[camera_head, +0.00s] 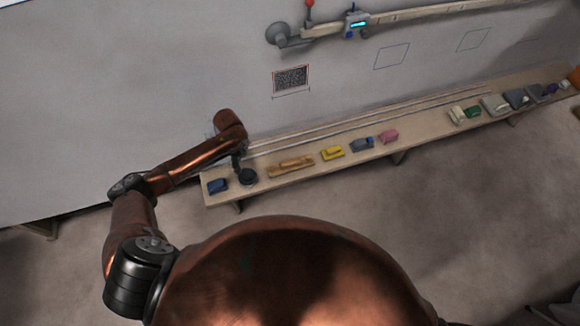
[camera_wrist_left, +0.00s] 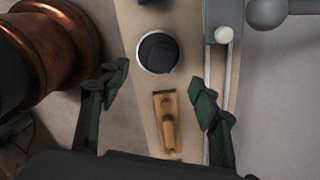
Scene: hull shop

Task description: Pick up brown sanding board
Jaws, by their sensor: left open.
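The brown sanding board (camera_head: 290,166) lies on the long wooden bench, to the right of a round black item (camera_head: 247,177). In the left wrist view the sanding board (camera_wrist_left: 167,122) lies between the lines of the two fingers, below the black item, with a raised grip along its top. My left gripper (camera_head: 238,160) is small and dark in the head view, near the left end of the bench. In its wrist view the left gripper (camera_wrist_left: 158,86) has its green-black fingers spread wide, with nothing held. My right gripper is not seen.
The bench (camera_head: 318,168) runs along a pale wall. A blue block (camera_head: 217,186) is at its left end; a yellow item (camera_head: 332,153), a blue-grey item (camera_head: 362,144) and a pink item (camera_head: 388,136) stand right of the board. Thin rails run along the back.

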